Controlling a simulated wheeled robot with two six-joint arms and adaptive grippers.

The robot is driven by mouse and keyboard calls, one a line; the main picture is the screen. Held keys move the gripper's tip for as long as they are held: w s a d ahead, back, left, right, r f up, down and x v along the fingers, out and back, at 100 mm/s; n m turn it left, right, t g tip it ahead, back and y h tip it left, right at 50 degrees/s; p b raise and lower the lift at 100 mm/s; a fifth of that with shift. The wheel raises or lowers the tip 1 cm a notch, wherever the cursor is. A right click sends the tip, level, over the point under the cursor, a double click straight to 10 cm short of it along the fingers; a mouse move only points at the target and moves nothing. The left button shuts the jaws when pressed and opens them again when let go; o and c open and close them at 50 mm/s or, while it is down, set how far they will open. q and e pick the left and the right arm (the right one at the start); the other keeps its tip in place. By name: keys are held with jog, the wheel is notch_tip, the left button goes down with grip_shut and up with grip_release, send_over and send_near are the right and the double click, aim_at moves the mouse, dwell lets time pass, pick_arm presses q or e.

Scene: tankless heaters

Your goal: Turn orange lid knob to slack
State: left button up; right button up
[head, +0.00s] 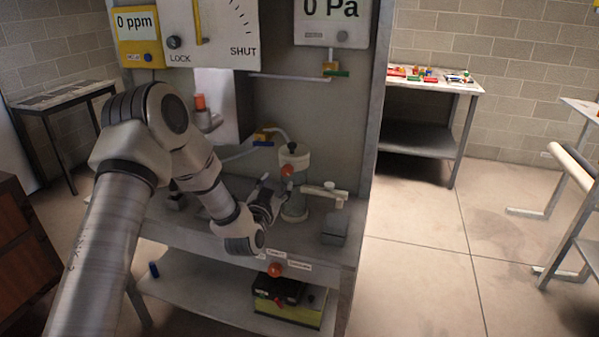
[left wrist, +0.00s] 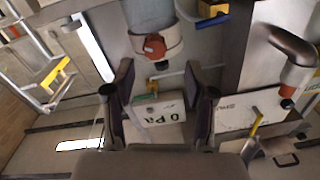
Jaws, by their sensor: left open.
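The orange lid knob (head: 287,171) sits on the side of the cream lid (head: 294,158) of an upright canister (head: 294,205) on the bench. In the left wrist view the knob (left wrist: 155,46) shows against the cream lid band (left wrist: 160,32), just past the fingertips and between their lines. My left gripper (head: 275,202) is beside the canister's left side, below knob height in the picture. Its two dark fingers (left wrist: 157,70) are apart with nothing between them. I cannot tell whether a finger touches the canister. My right gripper is out of view.
A white lever arm (head: 324,192) and grey block (head: 335,230) stand right of the canister. The gauge (head: 332,20) reads 0 Pa.

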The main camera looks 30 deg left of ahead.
aim_at(286, 174)
pick_arm(q)
jog(key=x, duration=0.3)
jog(key=d+x, duration=0.1)
jog(key=x, duration=0.1)
jog(key=shift+w+p, duration=0.4)
jog(key=shift+w+a, duration=0.15)
jog(key=shift+w, duration=0.2)
jog(key=shift+a+f, duration=0.1)
jog(key=shift+a, duration=0.2)
grip_shut()
